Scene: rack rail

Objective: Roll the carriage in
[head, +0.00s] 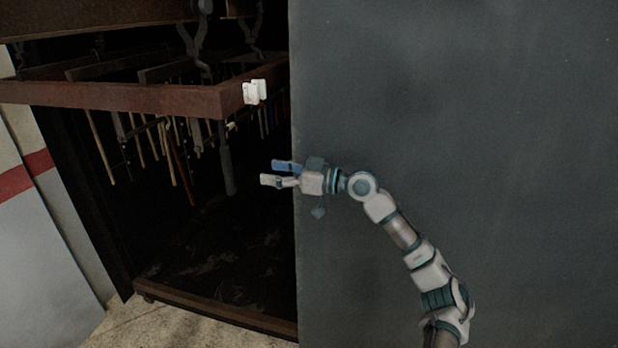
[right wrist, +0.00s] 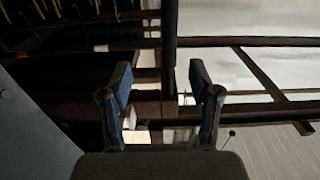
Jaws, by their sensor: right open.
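The carriage (head: 150,98) is a reddish-brown beam frame hanging by hooks from an overhead rail (head: 120,15), in the dark opening of a cabinet. Long-handled tools hang in rows from it. A dark vertical bar (head: 227,160) hangs down near its right front corner. My right gripper (head: 270,173) is open and empty, to the right of this bar and apart from it, below the corner. In the right wrist view, a dark upright bar (right wrist: 170,40) shows beyond and between the open fingertips (right wrist: 160,74); it looks like the same bar. My left gripper is not in view.
A large grey panel (head: 460,100) closes the right side, behind my right arm. A white fitting (head: 255,91) sits on the carriage's corner. A low sill (head: 220,313) crosses the opening's foot. A pale wall with a red stripe (head: 25,173) stands at left.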

